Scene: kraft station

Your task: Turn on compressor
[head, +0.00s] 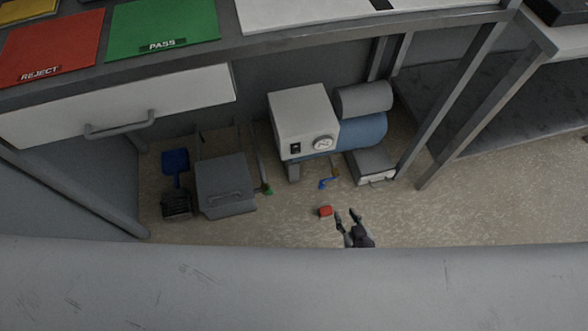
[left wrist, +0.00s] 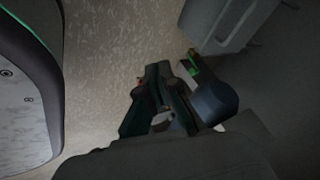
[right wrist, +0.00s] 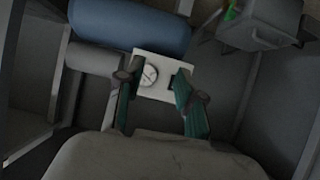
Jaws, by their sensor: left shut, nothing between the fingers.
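The compressor stands on the floor under the bench, with a white box (head: 303,112), a round gauge (head: 323,143), a black switch (head: 295,148) and a blue tank (head: 365,131). Its white panel (right wrist: 152,62) and gauge (right wrist: 148,76) show beyond my fingers in the right wrist view. My right gripper (head: 347,217) is open and empty, in front of the compressor and apart from it. In the right wrist view its fingers (right wrist: 158,92) frame the gauge; one partly covers the switch side. My left gripper (left wrist: 160,75) is shut and empty in the left wrist view, low over the floor.
A grey box (head: 225,184), a blue dustpan (head: 175,162) and a black crate (head: 176,204) stand at the left. A small red object (head: 325,211) lies near my right gripper. The bench top (head: 230,50) overhangs the compressor; its legs (head: 450,100) stand to the right.

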